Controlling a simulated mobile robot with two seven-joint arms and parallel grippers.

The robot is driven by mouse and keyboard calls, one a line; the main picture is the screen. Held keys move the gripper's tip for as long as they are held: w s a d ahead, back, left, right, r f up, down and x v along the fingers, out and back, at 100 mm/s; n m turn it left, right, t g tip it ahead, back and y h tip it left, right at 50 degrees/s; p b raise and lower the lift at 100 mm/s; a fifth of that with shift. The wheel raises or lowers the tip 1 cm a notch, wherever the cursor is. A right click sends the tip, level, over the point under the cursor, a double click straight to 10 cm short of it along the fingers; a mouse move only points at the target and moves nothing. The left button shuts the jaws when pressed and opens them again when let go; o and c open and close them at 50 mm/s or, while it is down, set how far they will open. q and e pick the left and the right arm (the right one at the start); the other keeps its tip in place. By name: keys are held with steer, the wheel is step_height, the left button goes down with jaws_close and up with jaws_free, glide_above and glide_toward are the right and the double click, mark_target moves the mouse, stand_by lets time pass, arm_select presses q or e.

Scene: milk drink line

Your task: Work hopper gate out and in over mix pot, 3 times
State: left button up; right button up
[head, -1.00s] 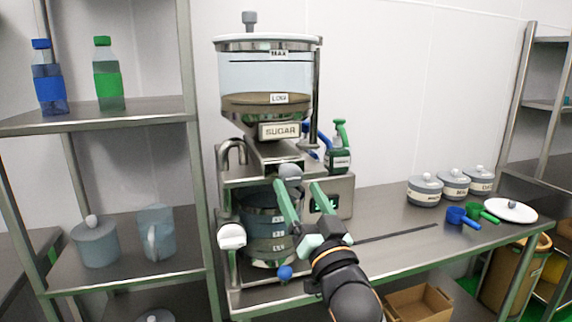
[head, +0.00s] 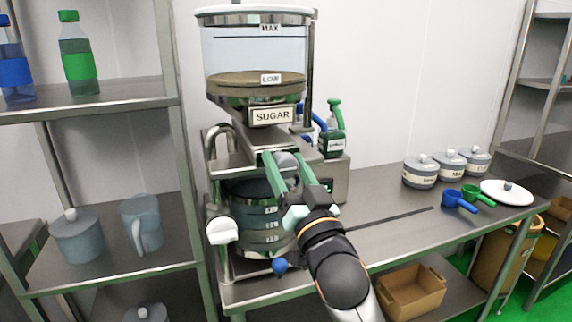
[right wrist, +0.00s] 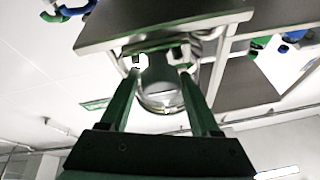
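The clear hopper (head: 253,50) marked SUGAR stands over the dark mix pot (head: 262,215). The hopper gate's rounded grey knob (head: 286,160) shows below the label, at the front of the steel frame. My right gripper (head: 283,157) is at the knob, with one green finger on each side. The fingers are apart; I cannot tell whether they touch the knob. In the right wrist view the gripper (right wrist: 158,72) has its fingers spread, with a greyish rounded shape between them. How far the gate is in is hidden by the gripper. My left gripper is not in view.
A white-capped handle (head: 222,231) and a blue knob (head: 280,266) stick out low at the front. A green bottle (head: 333,133) stands behind right. Lidded jars (head: 420,171) and scoops (head: 458,200) lie farther right on the steel table (head: 385,205). A shelf rack stands left.

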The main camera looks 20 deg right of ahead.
jaws_close()
stand_by(0.6)
